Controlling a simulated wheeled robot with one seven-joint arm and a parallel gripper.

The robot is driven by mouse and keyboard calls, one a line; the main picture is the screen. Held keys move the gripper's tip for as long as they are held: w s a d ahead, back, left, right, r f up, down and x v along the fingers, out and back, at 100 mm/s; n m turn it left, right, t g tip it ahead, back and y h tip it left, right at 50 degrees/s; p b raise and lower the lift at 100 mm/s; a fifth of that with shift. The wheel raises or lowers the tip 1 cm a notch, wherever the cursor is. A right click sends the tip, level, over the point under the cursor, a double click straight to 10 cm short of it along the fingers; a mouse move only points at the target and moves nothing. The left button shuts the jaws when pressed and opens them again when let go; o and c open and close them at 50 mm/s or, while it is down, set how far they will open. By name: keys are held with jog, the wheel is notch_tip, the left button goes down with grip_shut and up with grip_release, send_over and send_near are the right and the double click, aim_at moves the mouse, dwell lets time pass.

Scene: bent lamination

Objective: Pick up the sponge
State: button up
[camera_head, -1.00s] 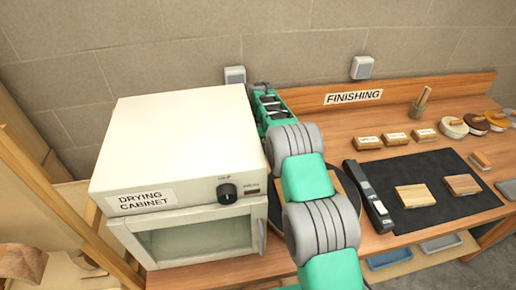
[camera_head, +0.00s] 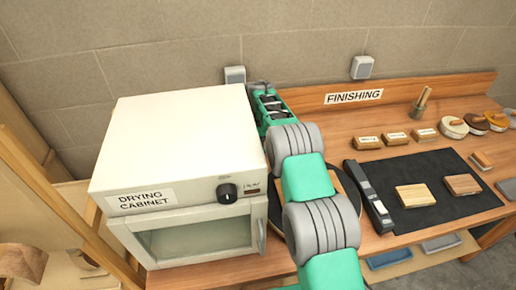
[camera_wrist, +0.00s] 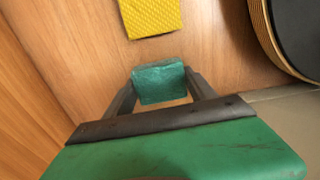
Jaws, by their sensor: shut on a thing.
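In the wrist view my gripper (camera_wrist: 161,76) is closed around a small green block (camera_wrist: 160,86), with one finger against each side. The block has a slightly mottled surface, and I cannot tell whether it is a sponge. A yellow pad with a dimpled, sponge-like texture (camera_wrist: 152,16) lies flat on the wooden bench just beyond it, apart from my fingers and cut off by the top edge. In the head view the fingers, the green block and the yellow pad are hidden beside the drying cabinet and behind my arm.
The white drying cabinet (camera_head: 175,140) stands left of my arm. A dark round disc with a wooden rim (camera_wrist: 300,32) lies right of the gripper. A black mat (camera_head: 440,165) with wooden blocks lies further right. The bench's back ledge (camera_head: 400,92) carries a FINISHING label.

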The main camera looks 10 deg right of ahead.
jog(key=shift+r+b, duration=0.25)
jog(key=shift+b, duration=0.05)
notch_tip(320, 180, up, 2)
jog(key=shift+w+r+b, duration=0.1)
jog(key=shift+b, duration=0.8)
jog(key=s+d+r+b, duration=0.5)
jog(key=s+d+r, duration=0.3)
jog(key=s+r, duration=0.2)
jog(key=shift+s+r, duration=0.15)
jog(key=shift+s, duration=0.7)
jog(key=o, duration=0.8)
jog(key=c, duration=0.7)
